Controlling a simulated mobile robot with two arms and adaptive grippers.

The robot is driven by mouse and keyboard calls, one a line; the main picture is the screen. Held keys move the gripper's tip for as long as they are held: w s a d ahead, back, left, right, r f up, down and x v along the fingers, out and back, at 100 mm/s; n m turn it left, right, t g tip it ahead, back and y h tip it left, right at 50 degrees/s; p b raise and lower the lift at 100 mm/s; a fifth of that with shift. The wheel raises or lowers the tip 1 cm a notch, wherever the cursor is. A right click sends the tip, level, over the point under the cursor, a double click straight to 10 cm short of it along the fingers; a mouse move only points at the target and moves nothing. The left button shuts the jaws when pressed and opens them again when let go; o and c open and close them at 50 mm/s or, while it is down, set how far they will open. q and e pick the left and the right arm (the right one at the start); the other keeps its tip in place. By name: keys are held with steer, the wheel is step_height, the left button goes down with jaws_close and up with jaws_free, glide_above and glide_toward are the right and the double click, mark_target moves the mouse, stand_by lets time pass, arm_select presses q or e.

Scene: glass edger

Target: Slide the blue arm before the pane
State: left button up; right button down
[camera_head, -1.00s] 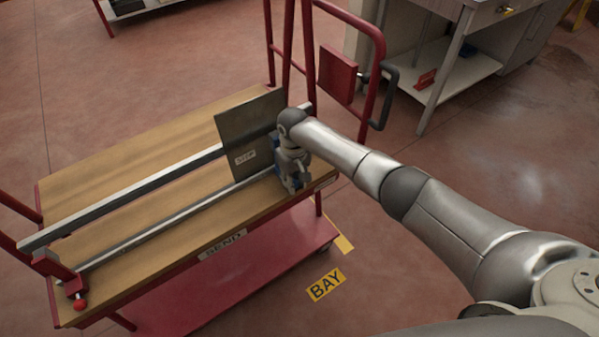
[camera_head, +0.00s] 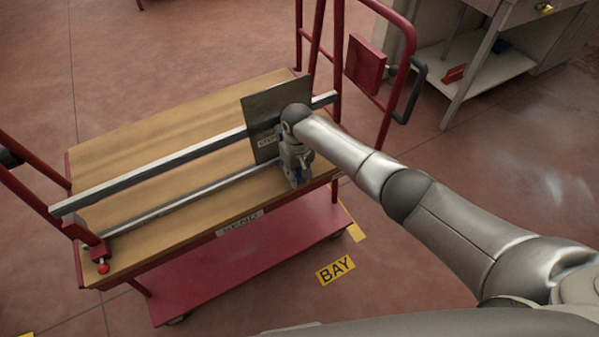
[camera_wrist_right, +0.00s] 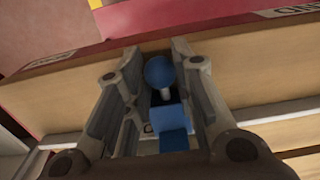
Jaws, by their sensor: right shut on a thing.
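The blue arm (camera_wrist_right: 173,118) shows in the right wrist view, with a round blue knob (camera_wrist_right: 160,71) between the fingers. My right gripper (camera_wrist_right: 162,75) is shut on the blue arm; in the head view the gripper (camera_head: 298,165) is at the right end of the rail (camera_head: 200,190), in front of the pane. The grey pane (camera_head: 262,105) stands upright on the wooden cart top, its lower right part hidden by my gripper. My left gripper is not in view.
A long grey bar (camera_head: 150,175) runs along the cart top. A red clamp with a red knob (camera_head: 103,266) is at the left end. The wooden top (camera_head: 130,130) is mostly bare. Red handle posts (camera_head: 395,75) rise at the right, and a workbench (camera_head: 480,60) stands behind.

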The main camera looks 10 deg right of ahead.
steer(key=c, duration=1.2)
jaws_free()
steer(key=shift+o, duration=0.2)
steer(key=shift+r, duration=0.1)
step_height(320, 180, up, 12)
